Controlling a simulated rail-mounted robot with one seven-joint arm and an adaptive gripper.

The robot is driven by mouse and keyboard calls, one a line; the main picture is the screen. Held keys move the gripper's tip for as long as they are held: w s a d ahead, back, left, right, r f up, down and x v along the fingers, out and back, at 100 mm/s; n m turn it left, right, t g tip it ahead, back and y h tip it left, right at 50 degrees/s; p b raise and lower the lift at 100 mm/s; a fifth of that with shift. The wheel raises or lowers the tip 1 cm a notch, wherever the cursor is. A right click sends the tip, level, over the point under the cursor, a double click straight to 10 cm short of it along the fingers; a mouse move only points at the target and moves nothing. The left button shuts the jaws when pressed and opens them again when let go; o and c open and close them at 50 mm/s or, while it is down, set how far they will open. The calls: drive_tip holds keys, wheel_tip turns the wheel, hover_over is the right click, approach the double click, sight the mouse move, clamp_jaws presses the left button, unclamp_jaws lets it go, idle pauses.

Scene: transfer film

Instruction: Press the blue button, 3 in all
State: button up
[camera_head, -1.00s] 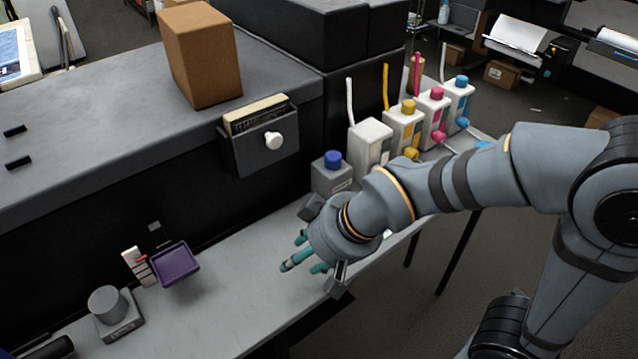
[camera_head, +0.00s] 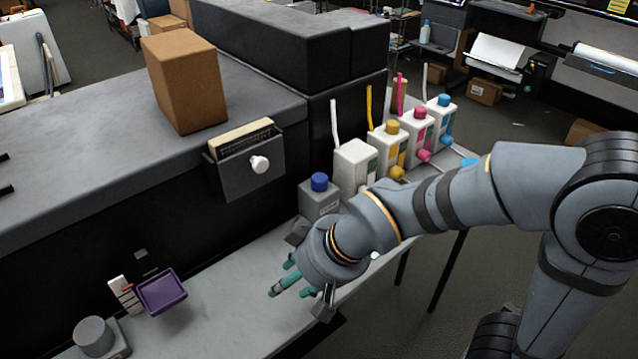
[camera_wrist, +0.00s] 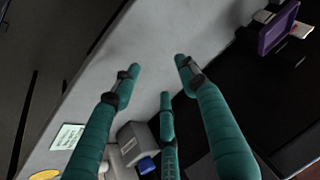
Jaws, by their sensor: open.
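A round dark blue top (camera_head: 319,182) sits on a grey box-like body (camera_head: 318,202) on the grey bench. I cannot tell whether it is a button or a cap. It also shows as a small blue piece (camera_wrist: 147,165) at the bottom of the wrist view, beside a finger. My gripper (camera_head: 290,283) has teal fingers and is in front of and below the grey body in the head view, apart from the blue top. In the wrist view my gripper (camera_wrist: 160,76) has its fingers spread with nothing between them. My wrist hides part of the bench.
White bottles (camera_head: 356,168) with coloured caps and tubes stand behind my forearm. A purple tray (camera_head: 162,291) and a grey round knob (camera_head: 94,337) are at the left. The bench (camera_head: 235,318) between tray and gripper is clear.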

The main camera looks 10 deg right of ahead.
drive_tip(key=shift+c, duration=1.3)
